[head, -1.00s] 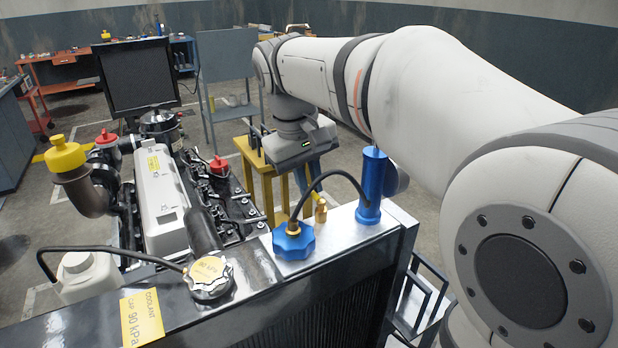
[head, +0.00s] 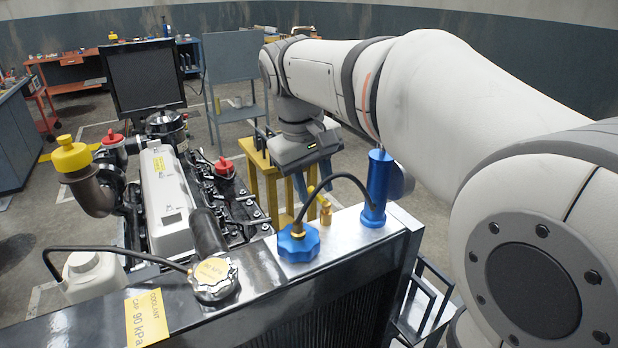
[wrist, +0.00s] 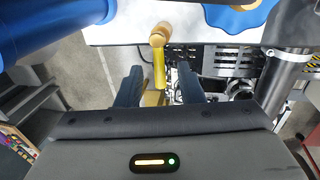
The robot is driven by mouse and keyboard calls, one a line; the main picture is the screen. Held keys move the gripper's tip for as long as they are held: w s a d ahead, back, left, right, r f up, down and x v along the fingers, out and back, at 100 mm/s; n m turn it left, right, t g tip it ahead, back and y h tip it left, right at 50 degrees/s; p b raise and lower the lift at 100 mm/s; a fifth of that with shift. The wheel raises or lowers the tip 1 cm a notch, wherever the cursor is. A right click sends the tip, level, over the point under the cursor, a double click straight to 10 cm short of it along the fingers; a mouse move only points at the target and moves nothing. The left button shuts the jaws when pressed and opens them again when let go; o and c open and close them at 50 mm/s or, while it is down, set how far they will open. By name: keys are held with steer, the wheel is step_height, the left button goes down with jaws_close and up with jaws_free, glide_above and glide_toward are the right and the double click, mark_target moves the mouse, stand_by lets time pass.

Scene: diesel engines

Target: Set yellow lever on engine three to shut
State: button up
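The yellow lever (wrist: 159,68) points away from its brass valve (wrist: 158,35) in the wrist view. My gripper (wrist: 160,74) is open, with one dark blue finger on each side of the lever. I see gaps on both sides; whether a finger touches it I cannot tell. In the head view the brass valve (head: 325,212) stands on the radiator top, between the blue knob and the blue cylinder. The yellow lever (head: 319,187) slants up from it, just below my gripper's body (head: 305,153). The fingers are only partly visible there.
The radiator top (head: 345,226) carries a blue knob (head: 298,243) with a black hose to a blue cylinder (head: 377,188). A silver coolant cap (head: 213,279) sits to the left. The engine (head: 165,200) and a yellow stand (head: 258,172) are behind.

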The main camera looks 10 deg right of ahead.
steer(key=shift+r, duration=0.1)
step_height(320, 180, up, 8)
steer(key=a, duration=0.1)
steer(key=shift+s+a+f, duration=0.2)
steer(key=shift+f, duration=0.05)
